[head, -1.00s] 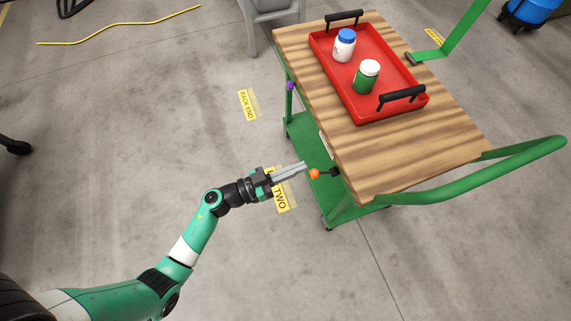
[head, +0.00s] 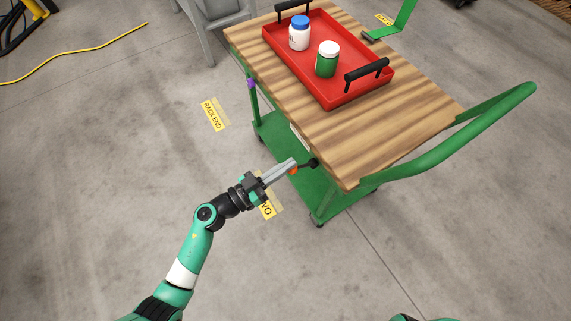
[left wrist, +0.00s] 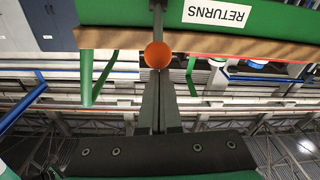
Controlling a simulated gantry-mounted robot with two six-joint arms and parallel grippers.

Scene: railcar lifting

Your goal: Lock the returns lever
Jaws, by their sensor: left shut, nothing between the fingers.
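The returns lever is a short dark rod with an orange ball knob (head: 294,170), sticking out from the near side of the green cart below its wooden top. My left gripper (head: 292,162) is shut and empty, its fingertips right at the knob and partly covering it in the head view. In the left wrist view the knob (left wrist: 157,55) is just beyond the shut fingertips (left wrist: 160,75). I cannot tell whether they touch. A white RETURNS label (left wrist: 217,12) shows upside down on the green cart edge. My right gripper is out of view.
The wooden cart top (head: 400,115) carries a red tray (head: 330,92) with a blue-capped white bottle (head: 299,34) and a white-capped green bottle (head: 327,60). A purple knob (head: 251,84) is farther along the cart side. A green handle (head: 460,130) is at right. Floor at left is open.

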